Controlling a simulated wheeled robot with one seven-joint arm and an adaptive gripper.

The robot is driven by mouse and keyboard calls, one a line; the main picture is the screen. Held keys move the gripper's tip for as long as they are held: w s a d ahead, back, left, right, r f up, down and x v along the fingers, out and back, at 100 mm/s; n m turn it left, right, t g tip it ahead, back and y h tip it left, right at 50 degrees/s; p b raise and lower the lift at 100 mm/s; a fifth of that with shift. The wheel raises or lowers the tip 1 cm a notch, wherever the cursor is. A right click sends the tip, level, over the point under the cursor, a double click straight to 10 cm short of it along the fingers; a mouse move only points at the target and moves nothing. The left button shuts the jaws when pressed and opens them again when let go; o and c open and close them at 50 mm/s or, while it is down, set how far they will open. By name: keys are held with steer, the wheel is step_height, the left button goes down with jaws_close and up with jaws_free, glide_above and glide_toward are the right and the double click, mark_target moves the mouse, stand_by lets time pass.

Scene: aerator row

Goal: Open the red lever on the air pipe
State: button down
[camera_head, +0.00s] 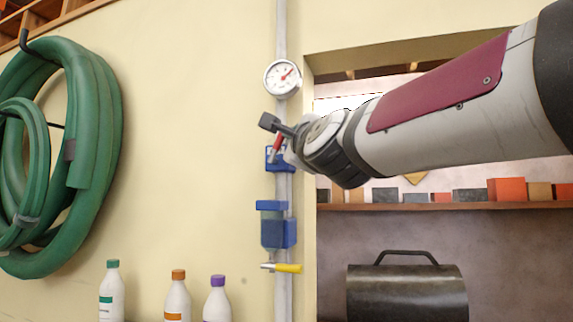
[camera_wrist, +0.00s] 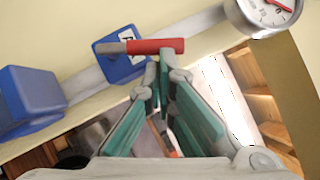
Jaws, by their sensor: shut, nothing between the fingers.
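The red lever (camera_wrist: 157,46) sits on a blue valve block (camera_wrist: 122,66) on the grey air pipe (camera_wrist: 190,40). In the head view the red lever (camera_head: 277,146) is partly covered by my gripper and stands steeply along the pipe (camera_head: 281,30), above the blue block (camera_head: 270,160). In the wrist view my gripper (camera_wrist: 163,68) has its teal-padded fingers drawn together at the tips, with nothing between them. The tips are right by the lever's red handle; I cannot tell whether they touch it. In the head view my gripper (camera_head: 276,127) is in front of the pipe.
A pressure gauge (camera_head: 282,78) is above the valve. A blue unit (camera_head: 277,230) and a yellow-handled tap (camera_head: 287,268) are below it. A wall recess with a shelf (camera_head: 430,206) is to the right. A green hose (camera_head: 85,120) hangs left, above several bottles (camera_head: 177,298).

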steer(key=shift+w+a+r, duration=0.1)
steer(key=shift+a+r, duration=0.2)
steer(key=shift+r, duration=0.15)
steer(key=shift+w+a+r, duration=0.1)
steer(key=shift+a+r, duration=0.15)
steer(key=shift+r, duration=0.05)
stand_by(1.1)
